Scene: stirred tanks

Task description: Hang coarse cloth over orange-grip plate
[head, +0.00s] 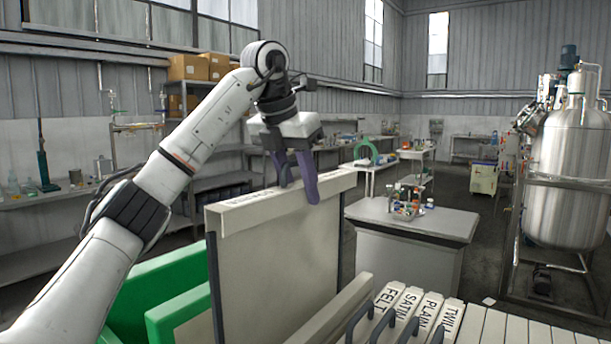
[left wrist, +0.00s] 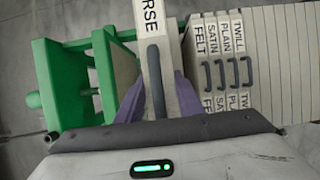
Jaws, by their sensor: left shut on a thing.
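The coarse cloth (head: 275,255) is a large pale grey panel that stands upright in the head view. Its top bar carries lettering, of which "RSE" shows in the left wrist view (left wrist: 150,18), beside a dark handle. My left gripper (head: 297,190) is above the panel, its purple fingers shut on the handle at the top bar. In the left wrist view the fingers (left wrist: 159,90) lie on both sides of the handle. The panel's lower edge is out of view. No orange grip shows in either view. My right gripper is not in view.
Green frames (head: 172,308) stand left of the panel. Labelled cloths, felt (head: 384,301), satin (head: 406,303), plain (head: 428,308) and twill (head: 449,316), stand close together at the right. Behind are a bench (head: 415,222) with bottles and a steel tank (head: 568,185).

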